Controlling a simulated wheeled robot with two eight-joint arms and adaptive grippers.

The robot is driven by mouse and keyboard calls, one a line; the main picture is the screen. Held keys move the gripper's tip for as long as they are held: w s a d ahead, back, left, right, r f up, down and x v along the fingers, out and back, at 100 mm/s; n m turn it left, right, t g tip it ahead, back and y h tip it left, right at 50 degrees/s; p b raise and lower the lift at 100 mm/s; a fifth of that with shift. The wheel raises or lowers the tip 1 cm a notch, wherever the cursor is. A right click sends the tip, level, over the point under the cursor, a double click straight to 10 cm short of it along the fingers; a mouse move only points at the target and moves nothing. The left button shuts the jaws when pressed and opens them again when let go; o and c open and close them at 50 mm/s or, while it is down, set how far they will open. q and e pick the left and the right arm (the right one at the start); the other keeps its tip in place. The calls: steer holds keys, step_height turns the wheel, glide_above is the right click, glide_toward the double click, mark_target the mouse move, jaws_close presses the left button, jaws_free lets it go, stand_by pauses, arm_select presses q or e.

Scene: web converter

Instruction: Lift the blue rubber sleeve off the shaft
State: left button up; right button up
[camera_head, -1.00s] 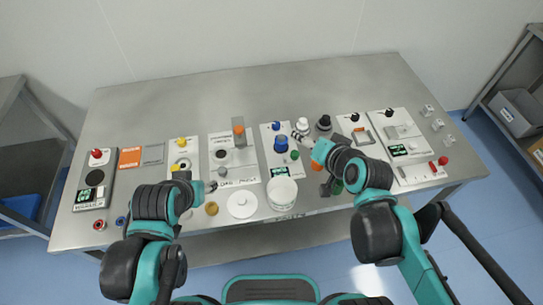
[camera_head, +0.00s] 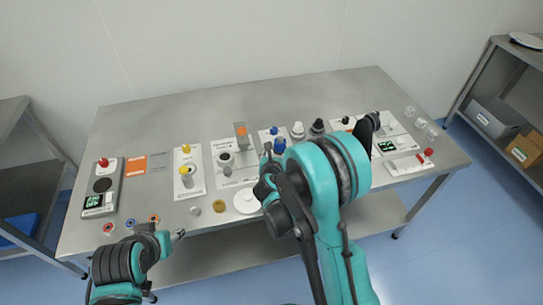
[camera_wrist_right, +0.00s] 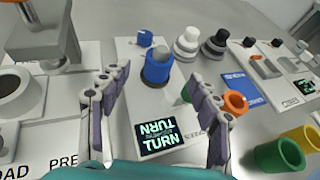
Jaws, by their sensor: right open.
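The blue rubber sleeve (camera_wrist_right: 157,68) sits upright around a shaft on a light panel, with the shaft's grey top showing inside it. In the head view the blue sleeve (camera_head: 280,146) shows just beyond my right arm. My right gripper (camera_wrist_right: 161,80) is open, its two fingers apart, with the sleeve between and beyond the fingertips in the picture. I see no finger touching the sleeve. In the head view my right arm hides most of that gripper. My left gripper (camera_head: 178,235) is low at the left, near the table's front edge, too small to read.
A small blue knob (camera_wrist_right: 145,38), a white-topped knob (camera_wrist_right: 187,43) and a black knob (camera_wrist_right: 216,44) stand behind the sleeve. An orange ring (camera_wrist_right: 235,102) and a green cylinder (camera_wrist_right: 279,157) are at right. A grey post (camera_wrist_right: 33,25) stands left. The table's back strip (camera_head: 230,100) is clear.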

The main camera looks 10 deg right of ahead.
mark_target(280, 143)
steer(key=shift+w+d+f, duration=0.15)
steer(key=shift+w+f, duration=0.15)
steer(key=shift+w, duration=0.05)
steer(key=b+x, duration=0.2)
steer(key=x, duration=0.5)
steer(key=shift+r, duration=0.1)
steer(key=shift+c, duration=0.2)
jaws_close()
